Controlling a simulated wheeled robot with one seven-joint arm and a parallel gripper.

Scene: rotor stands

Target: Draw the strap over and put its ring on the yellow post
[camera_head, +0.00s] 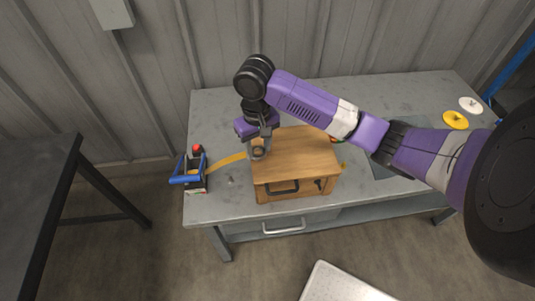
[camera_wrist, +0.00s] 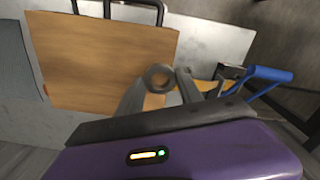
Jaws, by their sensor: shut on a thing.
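My gripper (camera_head: 263,143) is shut on the grey ring (camera_head: 258,153) at the end of the orange strap (camera_head: 228,161). It holds the ring over the left part of the wooden box's top (camera_head: 300,155). In the wrist view the ring (camera_wrist: 158,78) shows between the fingers, with the strap (camera_wrist: 205,87) behind them. The strap runs left to a ratchet with a blue handle (camera_head: 185,179) and a red knob, beside the box. A small yellow piece (camera_head: 342,166), perhaps the yellow post, shows at the box's right side, mostly hidden.
The box stands on a grey workbench (camera_head: 225,205) and has dark handles on its front. A yellow disc (camera_head: 455,120) and a white disc (camera_head: 470,104) lie at the bench's far right. A dark table (camera_head: 40,190) stands left. My arm crosses above the bench's right part.

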